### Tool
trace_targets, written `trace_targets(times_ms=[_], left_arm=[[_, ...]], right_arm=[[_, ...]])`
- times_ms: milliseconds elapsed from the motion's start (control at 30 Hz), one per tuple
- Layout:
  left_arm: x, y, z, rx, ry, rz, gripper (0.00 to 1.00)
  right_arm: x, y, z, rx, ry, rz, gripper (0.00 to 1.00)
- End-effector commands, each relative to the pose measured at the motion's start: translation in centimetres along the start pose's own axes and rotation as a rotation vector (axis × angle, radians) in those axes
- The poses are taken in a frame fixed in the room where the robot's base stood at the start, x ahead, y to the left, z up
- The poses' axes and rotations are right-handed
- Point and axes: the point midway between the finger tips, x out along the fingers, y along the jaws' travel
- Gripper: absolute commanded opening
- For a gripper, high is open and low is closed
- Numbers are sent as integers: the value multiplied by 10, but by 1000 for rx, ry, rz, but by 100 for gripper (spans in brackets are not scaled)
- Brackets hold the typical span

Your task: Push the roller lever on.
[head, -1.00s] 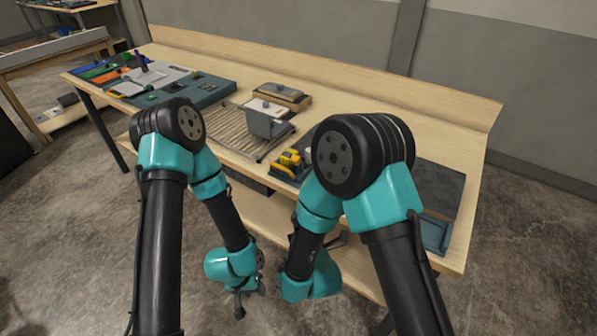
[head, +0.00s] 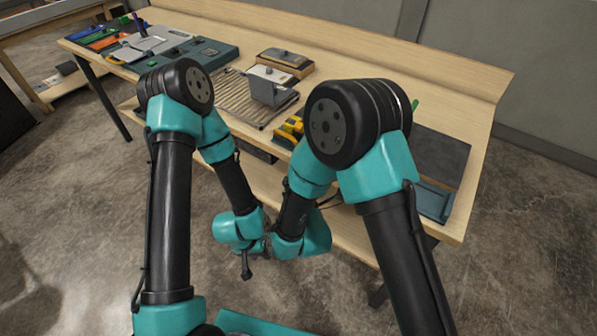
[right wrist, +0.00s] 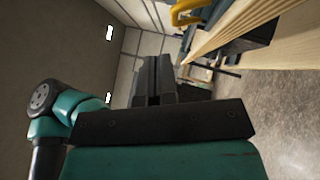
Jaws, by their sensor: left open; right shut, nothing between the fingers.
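A teal console board (head: 190,52) with small dark parts on it lies on the bench towards the back left. I cannot make out the roller lever in either view. My left gripper (head: 247,264) is open and empty, hanging low in front of the bench, well away from the board. My right gripper shows in the right wrist view (right wrist: 153,76), its two dark fingers together with nothing between them. In the head view my right arm hides its fingers.
A dark panel (head: 440,155) lies at right. Bare floor is in front.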

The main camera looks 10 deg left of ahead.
Motion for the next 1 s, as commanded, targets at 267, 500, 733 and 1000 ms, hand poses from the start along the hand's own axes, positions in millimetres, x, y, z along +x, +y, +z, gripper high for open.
trace_targets(times_ms=[267,500,733,1000], left_arm=[[0,0,0,0,0,0,40],[0,0,0,0,0,0,40],[0,0,0,0,0,0,40],[0,0,0,0,0,0,40]], right_arm=[[47,0,1,1,-3,2,0],[84,0,9,1,-4,0,0],[102,0,26,0,-1,-1,0],[105,0,29,0,0,0,0]])
